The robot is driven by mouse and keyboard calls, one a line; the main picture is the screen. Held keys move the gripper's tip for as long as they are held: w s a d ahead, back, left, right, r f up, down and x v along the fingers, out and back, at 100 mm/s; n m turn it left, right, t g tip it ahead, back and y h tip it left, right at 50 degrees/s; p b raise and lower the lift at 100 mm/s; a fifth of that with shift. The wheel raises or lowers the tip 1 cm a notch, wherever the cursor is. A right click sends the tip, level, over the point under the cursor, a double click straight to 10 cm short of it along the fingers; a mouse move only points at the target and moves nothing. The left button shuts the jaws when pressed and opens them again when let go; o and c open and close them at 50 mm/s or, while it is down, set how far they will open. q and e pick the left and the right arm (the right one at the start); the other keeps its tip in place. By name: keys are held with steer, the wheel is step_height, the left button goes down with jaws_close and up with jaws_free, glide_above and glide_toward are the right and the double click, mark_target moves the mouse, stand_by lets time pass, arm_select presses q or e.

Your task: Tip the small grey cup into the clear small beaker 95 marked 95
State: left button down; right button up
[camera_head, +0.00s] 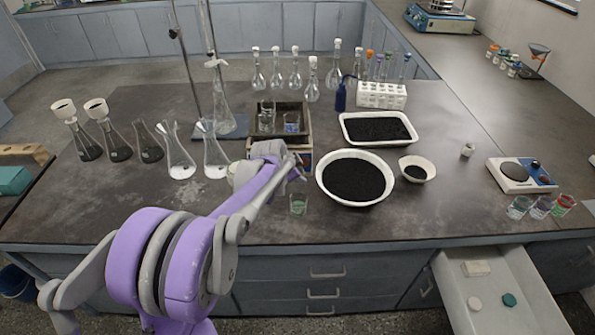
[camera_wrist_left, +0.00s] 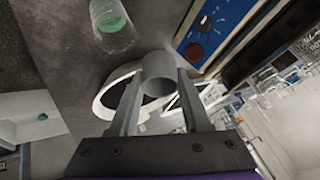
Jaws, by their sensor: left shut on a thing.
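My left gripper (camera_head: 297,166) reaches over the front middle of the bench. In the left wrist view, the gripper (camera_wrist_left: 157,88) is shut on the small grey cup (camera_wrist_left: 158,70), which sits between its two fingers. The cup is not clear in the head view, and its contents are hidden. A small clear beaker (camera_head: 298,206) with green in it stands on the bench just in front of and below the gripper. It also shows in the left wrist view (camera_wrist_left: 113,30), apart from the cup. Its marking is not readable. My right gripper is not in view.
A white bowl of black grains (camera_head: 321,185) stands close right of the gripper. A white tray (camera_head: 346,137) and a small bowl (camera_head: 428,165) lie beyond. Flasks (camera_head: 215,165) stand left. Several small beakers (camera_head: 540,209) stand far right near an open drawer (camera_head: 510,262).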

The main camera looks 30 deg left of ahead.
arm_select(q)
steer(key=shift+s, duration=0.15)
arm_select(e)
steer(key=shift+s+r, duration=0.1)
arm_select(q)
steer(key=shift+r+g+h+p, duration=0.4)
steer(key=shift+g+h, duration=0.1)
steer(key=shift+g, duration=0.3)
steer(key=shift+r+n+g+h, duration=0.1)
steer(key=shift+n+g+h, duration=0.2)
steer(key=shift+g, duration=0.1)
steer(key=shift+w+g+h, duration=0.2)
steer(key=shift+g+h, duration=0.1)
steer(key=shift+g, duration=0.2)
steer(key=shift+s, duration=0.2)
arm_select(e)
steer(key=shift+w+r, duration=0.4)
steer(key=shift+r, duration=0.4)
